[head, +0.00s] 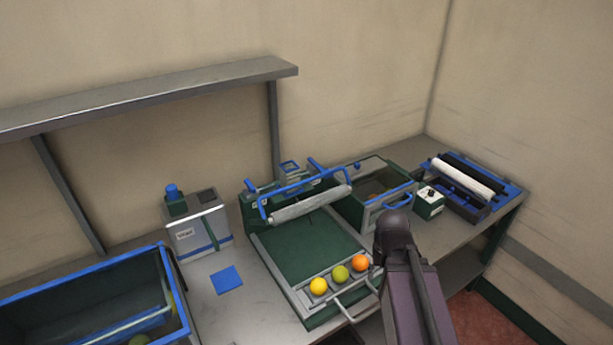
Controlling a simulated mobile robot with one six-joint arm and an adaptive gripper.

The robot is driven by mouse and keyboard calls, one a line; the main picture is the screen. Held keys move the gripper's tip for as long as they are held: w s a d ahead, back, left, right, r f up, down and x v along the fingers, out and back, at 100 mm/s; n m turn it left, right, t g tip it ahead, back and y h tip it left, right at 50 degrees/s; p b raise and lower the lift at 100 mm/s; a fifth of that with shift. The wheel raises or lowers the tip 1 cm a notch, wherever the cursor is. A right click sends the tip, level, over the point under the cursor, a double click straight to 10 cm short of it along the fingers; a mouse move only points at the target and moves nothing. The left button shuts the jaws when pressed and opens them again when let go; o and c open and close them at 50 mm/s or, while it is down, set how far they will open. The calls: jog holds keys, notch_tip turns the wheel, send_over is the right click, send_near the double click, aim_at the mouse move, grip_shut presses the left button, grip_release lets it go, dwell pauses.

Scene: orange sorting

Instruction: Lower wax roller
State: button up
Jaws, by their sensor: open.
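A pale roller (310,204) hangs in a blue handle frame (290,190) across the back of a green-bedded machine (312,246). It looks raised above the bed. I take it for the wax roller, though another white roller (462,178) lies in a blue-edged unit at the far right of the bench. A yellow fruit (318,286), a green fruit (340,274) and an orange fruit (360,263) sit in a row at the machine's front. My dark arm rises at the lower right, beside the machine's front right corner. My gripper does not show.
A blue-rimmed bin (165,262) with fruit stands at the left. A grey box with a blue cap (197,228) and a blue square (227,280) are beside the machine. A lidded box (372,190) and small green box (430,201) are to its right. A shelf (150,95) overhangs behind.

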jog(key=w+a+r+m+p, duration=0.5)
jog(key=w+a+r+p, duration=0.6)
jog(key=w, duration=0.3)
jog(key=w+a+r+m+g+p, duration=0.1)
jog(key=w+a+r+m+p, duration=0.5)
jog(key=w+a+r+p, duration=0.4)
jog(key=w+r+p, duration=0.4)
jog(key=w, duration=0.1)
jog(key=shift+a+h, duration=0.3)
jog(key=shift+a, duration=0.1)
jog(key=shift+f, duration=0.1)
jog(key=f+b, duration=0.9)
jog(key=s+d+f+b, duration=0.1)
jog(key=f+b, duration=0.3)
jog(key=shift+s+f+b, duration=0.1)
jog(key=shift+f+b, duration=0.1)
jog(key=shift+b, duration=0.1)
